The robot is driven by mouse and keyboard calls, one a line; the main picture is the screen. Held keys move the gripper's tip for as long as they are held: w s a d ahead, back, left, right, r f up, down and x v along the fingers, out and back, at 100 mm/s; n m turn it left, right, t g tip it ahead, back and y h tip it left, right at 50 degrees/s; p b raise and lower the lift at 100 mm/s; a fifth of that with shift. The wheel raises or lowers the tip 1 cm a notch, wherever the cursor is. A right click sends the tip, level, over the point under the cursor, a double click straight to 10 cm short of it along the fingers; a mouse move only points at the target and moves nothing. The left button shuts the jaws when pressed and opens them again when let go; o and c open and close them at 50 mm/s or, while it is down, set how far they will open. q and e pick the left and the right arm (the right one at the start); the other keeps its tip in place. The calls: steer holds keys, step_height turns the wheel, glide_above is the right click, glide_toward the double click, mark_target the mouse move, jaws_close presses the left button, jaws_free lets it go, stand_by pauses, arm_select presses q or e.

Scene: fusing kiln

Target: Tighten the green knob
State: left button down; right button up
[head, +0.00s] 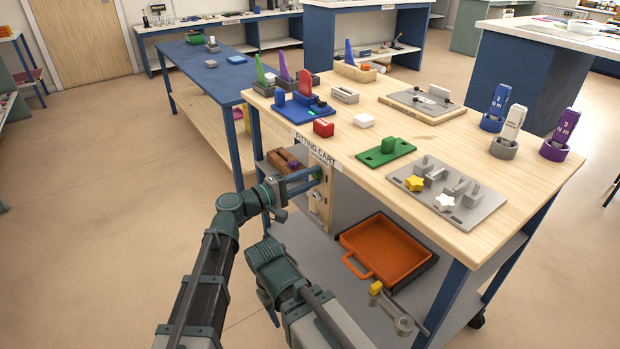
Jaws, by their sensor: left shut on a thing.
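The green knob (317,175) shows as a small patch of green at the upper part of a wooden panel (319,205) on the near side of the fitting cart. My left gripper (313,177) reaches in from the left at the panel and is shut on the green knob. Its fingers hide much of the knob, so I cannot tell how far it is turned.
The cart top (455,130) holds a blue board (303,107), a green plate (371,157), a grey plate (472,216) and several upright tools at the right. An orange tray (383,249) sits below. A blue bench (215,72) stands left; open floor lies nearer.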

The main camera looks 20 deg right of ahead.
arm_select(q)
steer(key=m, duration=0.6)
steer(key=shift+s+f+m, duration=0.1)
steer(key=shift+f+m, duration=0.15)
steer(key=shift+m, duration=0.05)
steer(key=m, duration=0.6)
steer(key=shift+a+f+b, duration=0.1)
steer(key=shift+b, duration=0.2)
steer(key=shift+m, duration=0.3)
steer(key=c, duration=0.5)
jaws_free()
steer(key=shift+w, duration=0.2)
steer(key=v, duration=1.4)
